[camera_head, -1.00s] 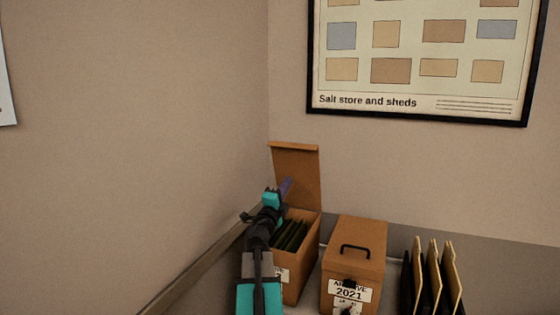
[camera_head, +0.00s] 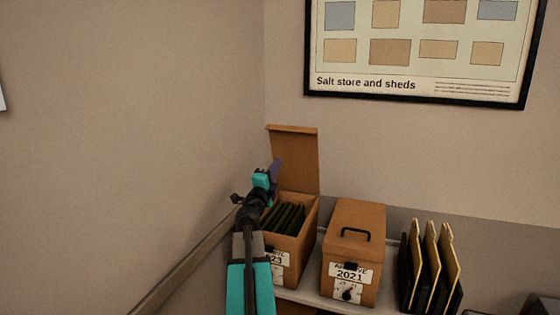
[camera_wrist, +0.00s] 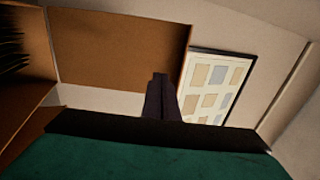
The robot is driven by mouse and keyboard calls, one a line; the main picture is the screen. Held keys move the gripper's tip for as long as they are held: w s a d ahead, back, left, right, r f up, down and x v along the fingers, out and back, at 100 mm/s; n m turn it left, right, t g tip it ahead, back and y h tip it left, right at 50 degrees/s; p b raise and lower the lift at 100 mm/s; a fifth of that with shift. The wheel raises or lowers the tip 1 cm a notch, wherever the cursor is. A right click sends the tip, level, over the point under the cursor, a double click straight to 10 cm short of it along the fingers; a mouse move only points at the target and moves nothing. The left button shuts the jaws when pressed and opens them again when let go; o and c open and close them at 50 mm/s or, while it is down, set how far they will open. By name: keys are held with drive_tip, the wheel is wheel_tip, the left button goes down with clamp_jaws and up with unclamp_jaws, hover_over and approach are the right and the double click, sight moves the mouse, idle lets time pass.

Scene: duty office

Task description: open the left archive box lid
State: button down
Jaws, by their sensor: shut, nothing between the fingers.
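The left archive box (camera_head: 296,252) is brown cardboard with a white label partly hidden by my arm. Its lid (camera_head: 294,157) stands upright at the back, so the box is open and dark green files (camera_head: 285,218) show inside. In the wrist view the lid (camera_wrist: 110,50) is a brown panel behind my gripper (camera_wrist: 160,78), and dark file edges show at the far left. My gripper (camera_head: 276,168) is shut and empty, in front of the raised lid near its left side. I cannot tell whether it touches the lid.
A closed archive box (camera_head: 352,246) labelled 2021, with a black handle on top, stands to the right on the shelf (camera_head: 325,302). Right of it is a file rack (camera_head: 430,268) with folders. A framed poster (camera_head: 418,90) hangs on the wall. A rail (camera_head: 185,265) runs along the left wall.

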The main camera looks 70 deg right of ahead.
sight(290, 137)
drive_tip(key=shift+p+x, duration=1.9)
drive_tip(key=shift+x, duration=4.8)
drive_tip(key=shift+d, duration=0.15)
drive_tip(key=shift+x, duration=3.45)
drive_tip(key=shift+r+v, duration=0.25)
drive_tip(key=shift+v, duration=0.9)
drive_tip(key=shift+r+v, duration=0.25)
drive_tip(key=shift+v, duration=0.85)
drive_tip(key=shift+s+a, duration=0.15)
drive_tip(key=shift+a, duration=0.8)
drive_tip(key=a+b, duration=0.2)
drive_tip(key=a, duration=0.6)
drive_tip(key=shift+s+f, duration=0.15)
drive_tip(key=shift+f, duration=0.2)
drive_tip(key=shift+d, duration=0.1)
